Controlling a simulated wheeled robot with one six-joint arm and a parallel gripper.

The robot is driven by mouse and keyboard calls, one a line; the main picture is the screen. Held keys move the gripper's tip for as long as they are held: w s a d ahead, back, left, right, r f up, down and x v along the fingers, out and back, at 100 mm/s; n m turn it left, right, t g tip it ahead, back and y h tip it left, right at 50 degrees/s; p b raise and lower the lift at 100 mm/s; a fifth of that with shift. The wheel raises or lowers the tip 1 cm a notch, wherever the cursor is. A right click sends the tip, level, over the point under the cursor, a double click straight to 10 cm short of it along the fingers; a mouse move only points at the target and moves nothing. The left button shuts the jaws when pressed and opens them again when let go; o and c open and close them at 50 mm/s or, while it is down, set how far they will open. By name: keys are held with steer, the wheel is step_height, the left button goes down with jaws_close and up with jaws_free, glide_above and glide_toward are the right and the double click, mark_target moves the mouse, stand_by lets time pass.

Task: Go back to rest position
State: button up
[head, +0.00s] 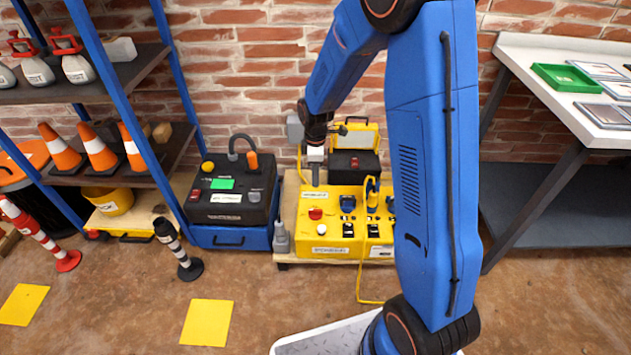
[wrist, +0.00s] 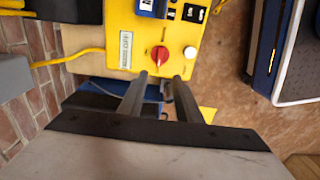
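My gripper (wrist: 160,76) shows two grey fingers with a gap between them and nothing held. In the head view my gripper (head: 315,178) points down over the back left part of a yellow control box (head: 318,243). The red knob (wrist: 159,54) on the box lies just past the fingertips in the wrist view, and a white button (wrist: 190,52) is beside it. In the head view the red knob (head: 315,213) is in front of and below the fingers. My blue arm hides the right part of the box.
A black control box (head: 232,205) on a blue case stands left of the yellow box. A blue shelf (head: 110,70) with cones is at the left. A white-topped table (head: 545,55) is at the right. A striped post (head: 175,248) stands on the floor. A brick wall is behind.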

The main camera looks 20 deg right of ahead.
steer(key=shift+r, duration=0.1)
stand_by(0.4)
steer(key=s+d+r+m+t, duration=0.15)
steer(key=s+r+m, duration=0.25)
steer(key=s+r, duration=0.45)
steer(key=s+d+r+m+t, duration=0.1)
steer(key=s+d+r+m, duration=0.2)
steer(key=s+r, duration=0.55)
steer(key=s+d+r+m+t, duration=0.1)
steer(key=s+r+m, duration=0.2)
steer(key=s, duration=0.5)
steer(key=s+d+r+m+t, duration=0.1)
steer(key=s+r+m, duration=0.3)
steer(key=s+r, duration=0.2)
steer(key=s, duration=0.2)
steer(key=shift+s+d+r+m, duration=0.15)
steer(key=shift+s+r+m, duration=0.1)
steer(key=shift+s+m, duration=0.1)
